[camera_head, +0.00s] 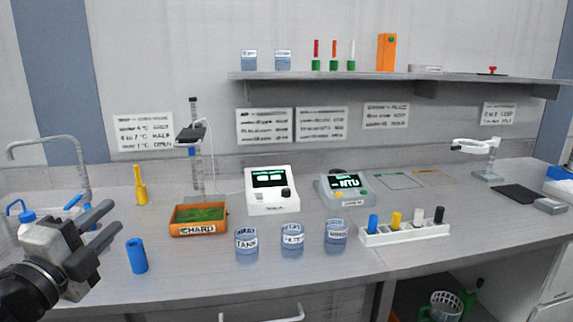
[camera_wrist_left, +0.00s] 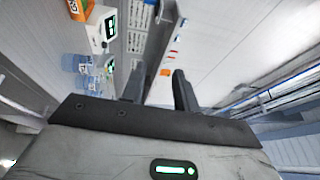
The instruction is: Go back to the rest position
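My left gripper (camera_head: 100,228) is at the lower left of the head view, above the bench near the sink. Its two fingers are spread apart with nothing between them. In the left wrist view the same fingers (camera_wrist_left: 160,90) are apart and empty, with the wall and shelf beyond. A blue cylinder (camera_head: 136,256) stands on the bench just right of the gripper, apart from it. My right gripper is in neither view.
An orange CHARD tray (camera_head: 199,228) holds greens. Three labelled jars (camera_head: 292,241) stand near the front edge. Two instruments (camera_head: 271,191) (camera_head: 343,189) sit behind them. A white rack (camera_head: 404,233) holds several coloured vials. A faucet (camera_head: 50,141) rises at the left. The front right bench is clear.

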